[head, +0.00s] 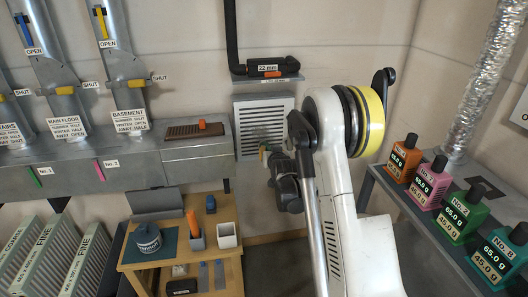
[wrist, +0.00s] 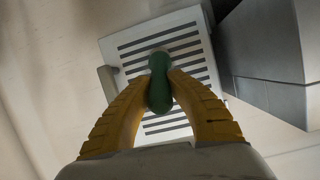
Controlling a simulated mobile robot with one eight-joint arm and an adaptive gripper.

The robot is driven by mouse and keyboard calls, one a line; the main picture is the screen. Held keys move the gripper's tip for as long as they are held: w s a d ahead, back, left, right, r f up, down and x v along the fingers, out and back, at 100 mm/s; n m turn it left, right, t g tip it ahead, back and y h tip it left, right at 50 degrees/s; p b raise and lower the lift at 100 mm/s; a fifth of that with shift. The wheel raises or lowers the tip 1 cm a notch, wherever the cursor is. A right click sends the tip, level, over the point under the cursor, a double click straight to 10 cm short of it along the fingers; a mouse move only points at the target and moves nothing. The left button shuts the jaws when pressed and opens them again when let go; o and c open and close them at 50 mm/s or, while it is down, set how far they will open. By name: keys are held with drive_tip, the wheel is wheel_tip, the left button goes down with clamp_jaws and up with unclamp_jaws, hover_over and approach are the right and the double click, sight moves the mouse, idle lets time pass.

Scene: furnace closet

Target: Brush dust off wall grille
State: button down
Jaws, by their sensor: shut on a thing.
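The white wall grille (head: 250,112) with horizontal slots is on the back wall, left of my arm in the head view. In the wrist view the grille (wrist: 135,43) is tilted and lies just beyond my fingers. My gripper (wrist: 159,78) has its two yellow fingers shut on a green handle (wrist: 158,88), which I take to be the brush. The handle points toward the grille. Its far end and any bristles are hard to make out. In the head view my gripper (head: 268,155) is small and dark at the grille's lower right, and contact cannot be told.
A grey duct box (head: 195,157) adjoins the grille's left side. A shelf labelled 22 mm (head: 266,77) is above it. A wooden table (head: 222,262) with cups stands below left. Coloured weighted bottles (head: 435,180) stand on a bench at right. Filter panels (head: 50,265) stand at lower left.

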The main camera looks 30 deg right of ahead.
drive_tip(key=shift+d, duration=0.25)
drive_tip(key=shift+w+a, duration=0.3)
drive_tip(key=shift+a, duration=0.7)
drive_tip(key=shift+w+a, duration=0.25)
drive_tip(key=shift+a, duration=0.75)
drive_tip(key=s+d, duration=0.2)
drive_tip(key=d, duration=0.6)
drive_tip(key=shift+s, duration=0.2)
drive_tip(key=shift+w+a, duration=0.3)
drive_tip(key=shift+a, duration=0.7)
drive_tip(key=shift+w+a, duration=0.3)
drive_tip(key=shift+a, duration=0.65)
drive_tip(key=shift+d, duration=0.1)
